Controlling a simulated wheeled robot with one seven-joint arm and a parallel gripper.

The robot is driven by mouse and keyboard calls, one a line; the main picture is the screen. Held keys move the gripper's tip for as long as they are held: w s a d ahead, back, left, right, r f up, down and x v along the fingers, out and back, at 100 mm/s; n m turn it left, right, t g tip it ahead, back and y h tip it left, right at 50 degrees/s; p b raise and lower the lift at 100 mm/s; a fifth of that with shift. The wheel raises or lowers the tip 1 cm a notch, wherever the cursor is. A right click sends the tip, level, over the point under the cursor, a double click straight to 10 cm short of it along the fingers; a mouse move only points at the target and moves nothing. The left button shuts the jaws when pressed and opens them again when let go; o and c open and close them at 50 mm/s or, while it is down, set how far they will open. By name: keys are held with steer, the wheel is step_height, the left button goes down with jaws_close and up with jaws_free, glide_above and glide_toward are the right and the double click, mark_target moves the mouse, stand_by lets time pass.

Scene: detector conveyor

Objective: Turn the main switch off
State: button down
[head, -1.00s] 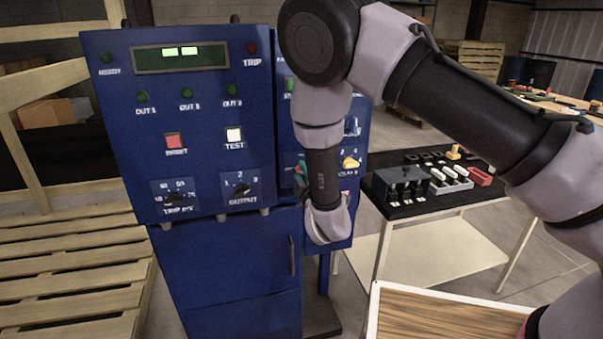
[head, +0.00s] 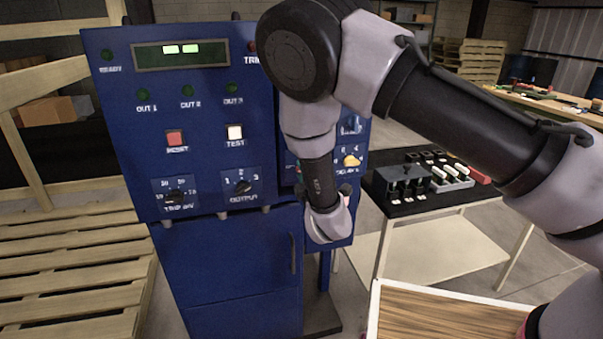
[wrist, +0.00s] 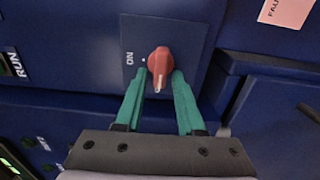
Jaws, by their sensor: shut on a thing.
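The main switch is a red rotary knob (wrist: 160,60) on a blue panel plate in the wrist view. The word ON is printed left of it, beside a small white dot. The knob's pale pointer line points down in that view, not at ON. My gripper (wrist: 161,75) has its two teal fingers closed around the knob, one on each side. In the head view my own arm hides the switch and the fingertips.
A blue detector cabinet (head: 230,270) has lamps, a reset button (head: 175,138), a test button (head: 235,133) and dials. A dark-topped table (head: 400,205) with several small parts stands right of it. A wooden pallet (head: 75,260) lies at left.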

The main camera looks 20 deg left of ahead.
steer(key=shift+d+f, duration=0.1)
steer(key=c, duration=0.8)
jaws_free()
steer(key=v, duration=1)
steer(key=shift+s+d, duration=0.15)
steer(key=shift+s, duration=0.2)
steer(key=shift+w, duration=0.1)
